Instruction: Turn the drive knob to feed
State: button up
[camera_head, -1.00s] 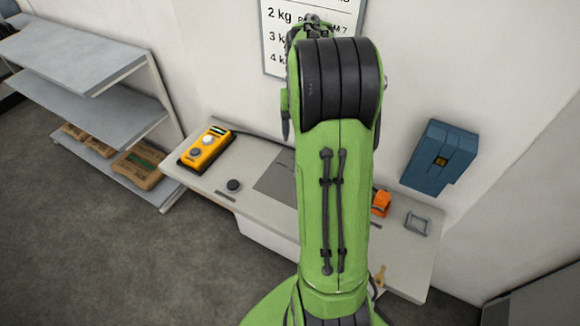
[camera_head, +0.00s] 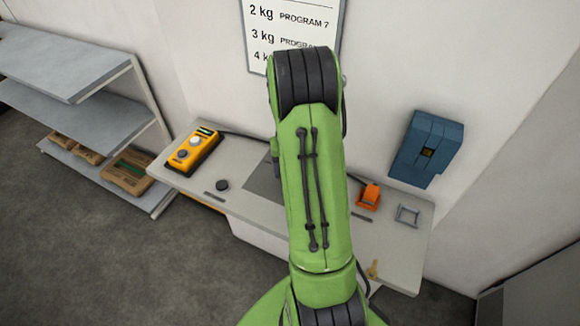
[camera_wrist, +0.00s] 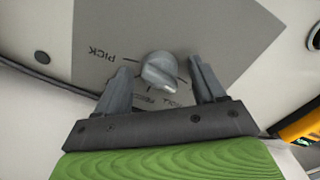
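The drive knob (camera_wrist: 160,71) is a grey round dial with a raised grip, on a grey panel (camera_wrist: 100,30). The word "PICK" reads upside down to its left in the wrist view; lettering below it is partly covered and hard to read. My gripper (camera_wrist: 158,66) is open, with one finger on each side of the knob in the picture. I cannot tell whether either finger touches it. In the head view my green arm hides the knob and gripper; part of the grey panel (camera_head: 264,182) shows on the table.
The light table (camera_head: 240,206) also bears a yellow handheld unit (camera_head: 193,150), a black round button (camera_head: 222,185), an orange object (camera_head: 368,195), a grey square frame (camera_head: 407,215) and a small brass-coloured item (camera_head: 373,268). A blue box (camera_head: 428,149) is on the wall. Shelves (camera_head: 75,95) stand left.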

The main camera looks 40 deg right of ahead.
jog(key=c, duration=1)
jog(key=shift+m, duration=0.3)
jog(key=shift+c, duration=0.2)
jog(key=m+b, duration=0.1)
jog(key=m, duration=0.2)
jog(key=m+b, duration=0.1)
jog(key=m, duration=0.7)
jog(key=shift+b, duration=0.3)
jog(key=shift+m, duration=2.1)
